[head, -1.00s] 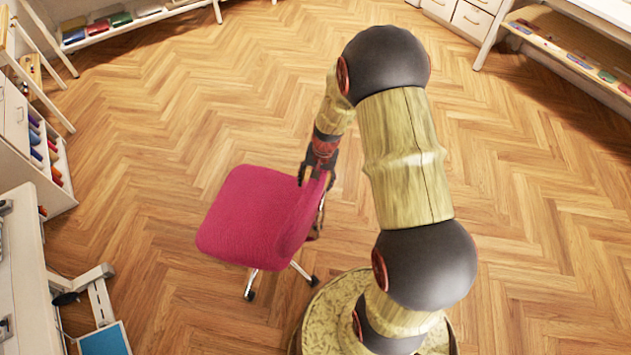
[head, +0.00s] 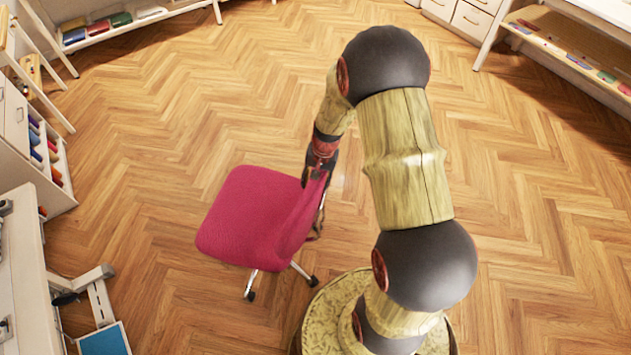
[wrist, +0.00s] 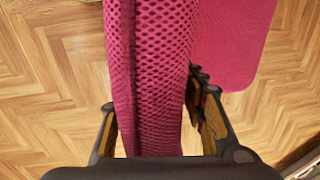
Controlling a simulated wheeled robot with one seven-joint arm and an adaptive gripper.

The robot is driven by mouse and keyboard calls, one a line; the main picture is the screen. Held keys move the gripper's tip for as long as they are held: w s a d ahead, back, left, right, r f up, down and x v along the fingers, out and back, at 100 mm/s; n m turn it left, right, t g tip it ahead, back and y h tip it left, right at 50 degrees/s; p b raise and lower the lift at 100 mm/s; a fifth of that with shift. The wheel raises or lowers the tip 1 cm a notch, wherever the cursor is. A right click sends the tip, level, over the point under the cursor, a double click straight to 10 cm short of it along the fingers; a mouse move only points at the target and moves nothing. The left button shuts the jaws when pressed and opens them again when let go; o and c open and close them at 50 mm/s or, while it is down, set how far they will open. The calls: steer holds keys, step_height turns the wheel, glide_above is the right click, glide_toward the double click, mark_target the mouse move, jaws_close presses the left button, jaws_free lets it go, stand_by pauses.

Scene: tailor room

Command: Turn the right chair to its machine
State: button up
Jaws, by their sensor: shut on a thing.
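The chair has a magenta seat (head: 243,215) and an upright backrest (head: 304,218) on its right side. Its metal legs with dark castors (head: 250,294) show below the seat. The seat faces left, towards the white table at the left edge. My gripper (head: 313,178) is at the top of the backrest. In the wrist view my gripper (wrist: 158,130) has one finger on each side of the mesh backrest (wrist: 155,70), shut on it. The seat (wrist: 232,40) shows beyond it. The fingertips are partly hidden by the backrest.
A white table (head: 25,290) with a metal leg and a blue pedal (head: 104,340) stands at the lower left. A shelf unit with coloured rolls (head: 48,155) is on the left. Shelving (head: 575,55) lines the upper right. The wooden floor (head: 190,110) around the chair is clear.

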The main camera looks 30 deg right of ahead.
jaws_close()
steer(key=w+d+n, duration=0.3)
steer(key=w+n, duration=0.2)
steer(key=w, duration=0.5)
steer(key=w+d+n+g+b, duration=0.1)
steer(key=w+d+n, duration=0.2)
steer(key=w, duration=0.7)
steer(key=shift+w+d+n, duration=0.2)
steer(key=shift+d+n, duration=0.2)
steer(key=shift+n, duration=0.7)
steer(key=shift+f, duration=0.1)
steer(key=o, duration=1.4)
jaws_free()
